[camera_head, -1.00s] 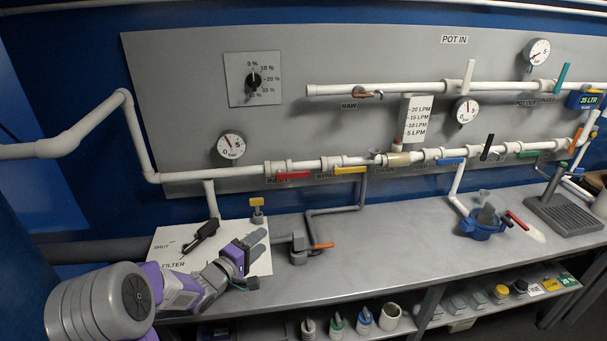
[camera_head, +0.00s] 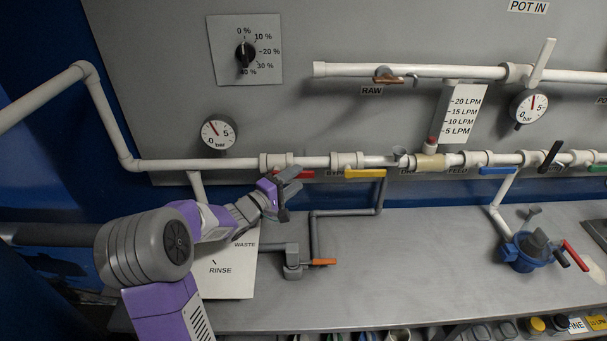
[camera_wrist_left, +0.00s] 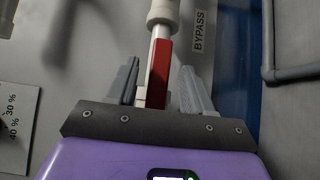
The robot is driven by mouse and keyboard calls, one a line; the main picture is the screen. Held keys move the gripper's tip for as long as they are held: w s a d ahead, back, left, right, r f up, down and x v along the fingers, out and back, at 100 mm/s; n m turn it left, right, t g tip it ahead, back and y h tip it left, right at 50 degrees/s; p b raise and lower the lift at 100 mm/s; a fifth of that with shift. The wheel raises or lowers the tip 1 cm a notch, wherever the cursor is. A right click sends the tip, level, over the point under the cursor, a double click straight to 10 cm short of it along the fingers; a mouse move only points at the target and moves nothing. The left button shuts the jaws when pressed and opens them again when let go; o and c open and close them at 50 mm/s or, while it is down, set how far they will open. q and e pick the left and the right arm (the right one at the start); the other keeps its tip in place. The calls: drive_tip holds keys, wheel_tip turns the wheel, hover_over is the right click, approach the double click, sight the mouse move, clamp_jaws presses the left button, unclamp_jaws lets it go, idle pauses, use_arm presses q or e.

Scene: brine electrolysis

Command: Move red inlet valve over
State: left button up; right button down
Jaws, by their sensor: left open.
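The red inlet valve handle (camera_head: 301,174) lies along the lower white pipe, partly hidden behind my left gripper (camera_head: 289,188) in the head view. In the left wrist view the red handle (camera_wrist_left: 159,72) lies lengthwise between the two grey fingers of my left gripper (camera_wrist_left: 160,88). The fingers are spread, with a gap visible on each side of the handle. Whether the handle sits at fingertip depth is hard to tell. My right gripper does not show.
The yellow bypass handle (camera_head: 365,174) sits just right of the red one on the same pipe. A pressure gauge (camera_head: 219,133) is above left. Below are an orange-handled valve (camera_head: 323,262) and a white label board (camera_head: 232,278). The bench middle is clear.

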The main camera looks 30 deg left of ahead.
sight(300, 176)
use_arm(q)
drive_tip(key=shift+x, duration=1.75)
drive_tip(key=shift+c, duration=0.3)
clamp_jaws()
